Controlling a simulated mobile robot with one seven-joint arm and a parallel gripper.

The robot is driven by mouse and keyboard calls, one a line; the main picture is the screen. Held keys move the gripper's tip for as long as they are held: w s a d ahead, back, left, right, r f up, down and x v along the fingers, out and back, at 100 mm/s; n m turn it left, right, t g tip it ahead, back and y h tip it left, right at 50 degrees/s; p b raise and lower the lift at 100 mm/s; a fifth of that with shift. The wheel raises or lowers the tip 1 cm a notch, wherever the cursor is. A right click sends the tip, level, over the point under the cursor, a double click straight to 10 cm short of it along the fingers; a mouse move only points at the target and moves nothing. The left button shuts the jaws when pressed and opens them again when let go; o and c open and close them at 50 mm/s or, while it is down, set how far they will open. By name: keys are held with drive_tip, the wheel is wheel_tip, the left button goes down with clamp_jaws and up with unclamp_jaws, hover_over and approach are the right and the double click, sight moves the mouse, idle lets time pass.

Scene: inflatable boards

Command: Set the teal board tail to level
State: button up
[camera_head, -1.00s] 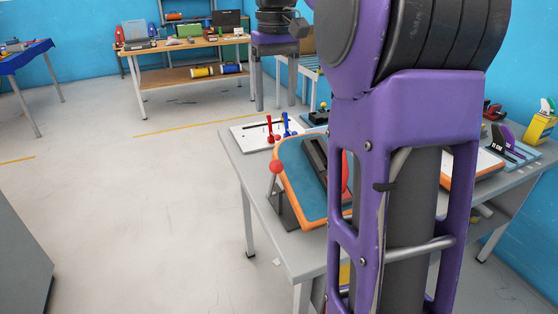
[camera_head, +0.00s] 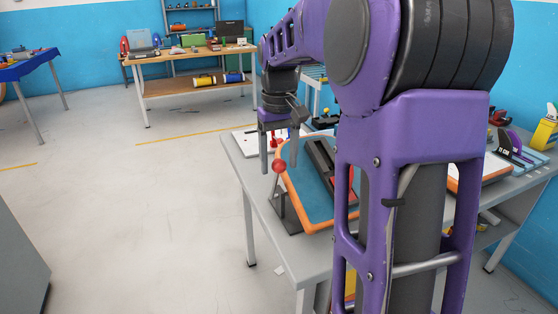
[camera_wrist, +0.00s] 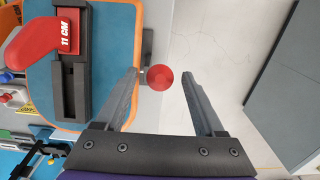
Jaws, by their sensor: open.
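The teal board (camera_head: 322,189) with an orange rim sits tilted on a dark stand at the near left corner of the grey table. A dark track with a red fin marked "11 CM" (camera_wrist: 66,32) lies on it, seen in the wrist view. A red ball knob (camera_head: 279,166) is at the board's left end; in the wrist view the red ball (camera_wrist: 160,77) shows between the fingers. My gripper (camera_head: 279,172) is open, its fingers pointing down on either side of the ball. I cannot tell whether either finger touches it.
A white board with red and blue pegs (camera_head: 246,139) lies behind the teal board. Another orange-rimmed board (camera_head: 470,177) is to the right, partly behind my arm. The floor (camera_head: 120,220) left of the table is clear.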

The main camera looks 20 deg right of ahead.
clamp_jaws()
idle(0.3)
idle(1.1)
